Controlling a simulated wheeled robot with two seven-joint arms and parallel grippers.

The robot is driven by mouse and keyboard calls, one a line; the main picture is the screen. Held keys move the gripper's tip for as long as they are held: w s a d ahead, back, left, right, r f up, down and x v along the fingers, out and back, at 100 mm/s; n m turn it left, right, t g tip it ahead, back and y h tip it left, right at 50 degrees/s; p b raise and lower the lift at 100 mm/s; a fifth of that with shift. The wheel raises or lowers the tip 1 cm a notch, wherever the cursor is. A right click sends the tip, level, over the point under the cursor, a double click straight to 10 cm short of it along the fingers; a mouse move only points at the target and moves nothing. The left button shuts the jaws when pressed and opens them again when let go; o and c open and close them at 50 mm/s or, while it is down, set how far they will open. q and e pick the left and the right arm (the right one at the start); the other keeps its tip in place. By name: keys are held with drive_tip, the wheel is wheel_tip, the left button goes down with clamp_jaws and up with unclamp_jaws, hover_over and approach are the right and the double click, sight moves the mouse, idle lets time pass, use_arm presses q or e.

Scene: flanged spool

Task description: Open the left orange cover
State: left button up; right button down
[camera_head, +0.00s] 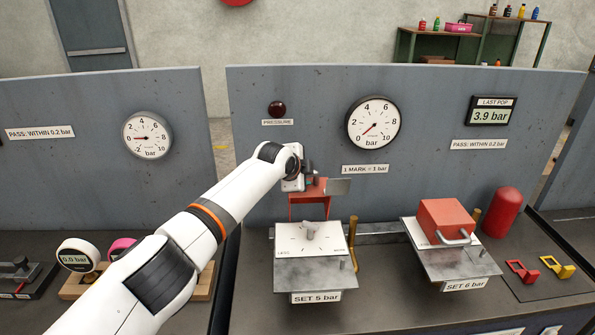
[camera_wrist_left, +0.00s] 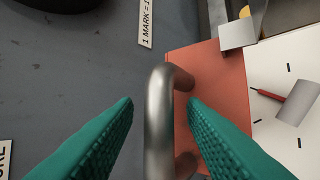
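The left orange cover (camera_head: 309,198) stands raised at the back of the left unit, partly hidden by my arm in the head view. The white dial plate (camera_head: 310,239) with its grey knob (camera_head: 311,230) is exposed in front of it. In the left wrist view the orange cover (camera_wrist_left: 215,100) carries a grey metal handle (camera_wrist_left: 158,125). My left gripper (camera_wrist_left: 160,102) has its green fingers apart on either side of the handle, with a gap on the left; contact on the right is unclear. In the head view my left gripper (camera_head: 322,184) is at the raised cover.
The right orange cover (camera_head: 446,218) is down on the SET 6 bar unit, its handle facing front. A red cylinder (camera_head: 501,213) and red and yellow clips stand at the right. The grey panel (camera_head: 250,160) with gauges rises close behind my gripper.

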use_arm(q)
drive_tip(key=shift+v, duration=1.3)
drive_tip(key=b+v, duration=0.2)
drive_tip(key=v, duration=0.7)
drive_tip(key=shift+a, duration=0.15)
